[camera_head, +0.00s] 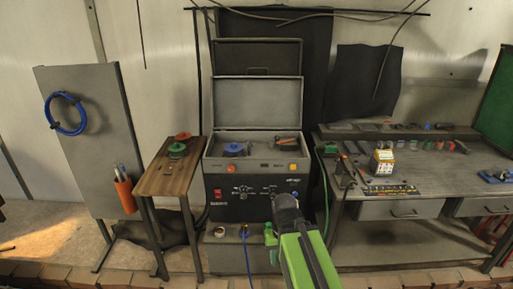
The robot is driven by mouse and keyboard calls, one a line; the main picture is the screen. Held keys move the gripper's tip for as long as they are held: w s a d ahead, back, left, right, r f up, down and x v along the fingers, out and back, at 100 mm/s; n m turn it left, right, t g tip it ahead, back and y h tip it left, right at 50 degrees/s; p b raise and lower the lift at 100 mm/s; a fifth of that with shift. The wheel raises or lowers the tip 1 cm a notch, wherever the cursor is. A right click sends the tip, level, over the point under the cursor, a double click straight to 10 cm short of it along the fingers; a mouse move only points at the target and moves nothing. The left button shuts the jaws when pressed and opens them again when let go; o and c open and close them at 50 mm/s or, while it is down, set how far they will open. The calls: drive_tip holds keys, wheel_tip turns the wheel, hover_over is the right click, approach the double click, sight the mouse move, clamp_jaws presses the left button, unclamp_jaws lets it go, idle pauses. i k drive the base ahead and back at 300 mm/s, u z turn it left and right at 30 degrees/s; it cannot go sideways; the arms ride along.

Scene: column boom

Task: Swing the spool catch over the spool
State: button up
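A grey machine (257,178) stands in the middle with its lid (257,90) raised. In its open top, a blue round part (234,149), which looks like the spool, sits at the left. I cannot make out which small part is the spool catch. My gripper (283,200) is at the end of my green arm, in front of the machine's lower right front, below the open bay. It appears apart from the spool. Its fingers are too small and dark to read.
A wooden side table (168,172) with red and green round items (178,148) stands left of the machine. A workbench (430,170) with tools and a small boxy item (383,160) stands right. A green bottle (270,234) is beside my arm. The space above the open bay is clear.

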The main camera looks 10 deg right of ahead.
sight(249, 144)
drive_tip(key=u, duration=0.15)
drive_tip(key=i, duration=0.95)
drive_tip(key=u, duration=1)
drive_tip(key=k, duration=1.15)
drive_tip(key=z, duration=0.75)
drive_tip(key=i, duration=1)
drive_tip(key=z, duration=0.05)
